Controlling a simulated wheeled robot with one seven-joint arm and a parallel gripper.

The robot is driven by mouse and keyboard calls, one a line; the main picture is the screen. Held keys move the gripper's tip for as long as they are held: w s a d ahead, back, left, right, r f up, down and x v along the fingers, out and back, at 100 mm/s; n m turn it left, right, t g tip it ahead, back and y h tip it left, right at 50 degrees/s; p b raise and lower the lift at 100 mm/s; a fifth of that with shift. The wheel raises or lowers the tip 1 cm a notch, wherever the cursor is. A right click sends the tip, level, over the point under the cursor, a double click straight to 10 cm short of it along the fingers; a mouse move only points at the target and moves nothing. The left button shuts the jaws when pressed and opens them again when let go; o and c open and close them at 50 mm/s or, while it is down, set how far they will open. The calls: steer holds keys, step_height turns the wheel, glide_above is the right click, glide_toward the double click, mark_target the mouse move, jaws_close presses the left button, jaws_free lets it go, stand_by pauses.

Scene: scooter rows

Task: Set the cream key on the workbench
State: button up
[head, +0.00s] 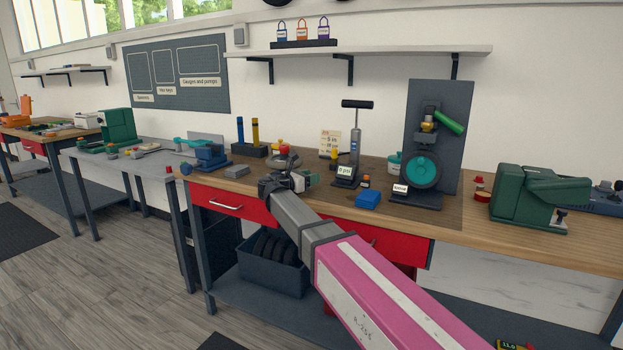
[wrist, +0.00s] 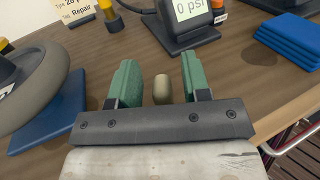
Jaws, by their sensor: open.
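A small tan-cream rounded piece (wrist: 162,89), which looks like the cream key, shows between my green fingers in the wrist view. Only its blunt end is clear, and gaps show on both sides of it. I cannot tell whether it rests on the wood. My gripper (wrist: 162,76) is open, low over the wooden workbench (wrist: 225,75). In the head view my gripper (head: 299,181) is above the front part of the workbench (head: 480,238), and the cream piece cannot be made out there.
A pump with a 0 psi gauge (wrist: 188,8) stands just beyond my fingers. A grey ring on a blue base (wrist: 62,112) is close on the left. A blue block (head: 367,199) lies to the right. Bare wood lies between the block and my fingers.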

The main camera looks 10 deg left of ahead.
steer(key=v, duration=1.1)
